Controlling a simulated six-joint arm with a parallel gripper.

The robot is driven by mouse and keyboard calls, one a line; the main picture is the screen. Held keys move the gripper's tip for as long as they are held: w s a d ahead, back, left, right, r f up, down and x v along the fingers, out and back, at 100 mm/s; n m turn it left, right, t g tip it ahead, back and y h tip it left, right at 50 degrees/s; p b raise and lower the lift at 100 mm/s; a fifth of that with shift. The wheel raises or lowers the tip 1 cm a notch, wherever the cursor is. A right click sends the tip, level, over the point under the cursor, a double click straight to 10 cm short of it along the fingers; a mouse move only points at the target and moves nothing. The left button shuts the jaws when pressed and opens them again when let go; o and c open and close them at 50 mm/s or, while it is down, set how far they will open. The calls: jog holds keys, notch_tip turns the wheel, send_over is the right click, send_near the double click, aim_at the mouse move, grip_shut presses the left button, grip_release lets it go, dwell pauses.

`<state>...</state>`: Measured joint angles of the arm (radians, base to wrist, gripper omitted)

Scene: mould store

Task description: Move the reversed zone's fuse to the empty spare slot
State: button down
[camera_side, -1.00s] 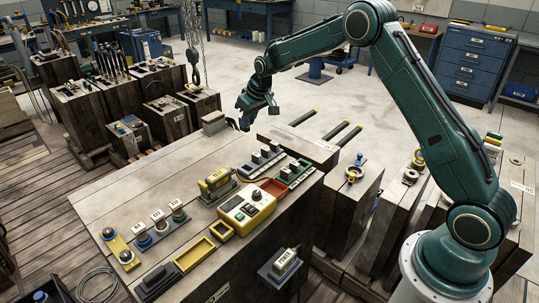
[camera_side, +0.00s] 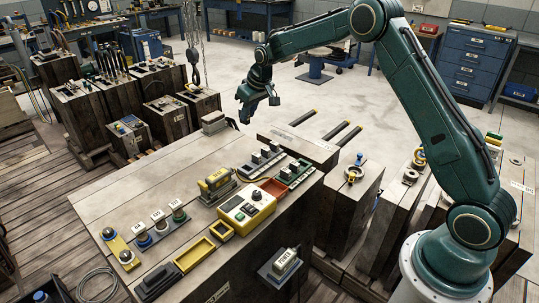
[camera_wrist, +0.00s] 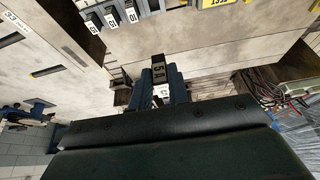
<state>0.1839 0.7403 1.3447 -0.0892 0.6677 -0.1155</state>
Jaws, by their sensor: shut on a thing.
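My gripper (camera_side: 258,108) is above the far end of the wooden bench, clear of everything on it. In the wrist view, its fingers (camera_wrist: 164,80) are shut on a dark fuse (camera_wrist: 158,68) marked "5A". The side view is too small to show the held fuse. Several white-labelled fuses (camera_wrist: 110,22) show at the top left of the wrist view. I cannot tell which slot is the empty spare or which zone is reversed.
A yellow control box (camera_side: 246,210) and a red tray (camera_side: 271,188) sit near the rails. A yellow block in a grey holder (camera_side: 215,187) is left of them. A grey block (camera_side: 213,122) stands at the far bench edge. A chain hook (camera_side: 194,70) hangs behind.

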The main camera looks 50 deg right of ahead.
jog(key=s+d+f, duration=1.2)
jog(key=s+d, duration=0.1)
jog(key=d, duration=0.2)
jog(key=shift+s+f, duration=0.15)
jog(key=shift+s, duration=0.1)
jog(key=shift+f, duration=0.2)
send_over(307, 166)
jog(key=shift+f, duration=2.5)
jog(key=shift+f, duration=1)
dwell(0.4)
jog(key=c, duration=1.3)
grip_release()
jog(key=shift+o, duration=0.2)
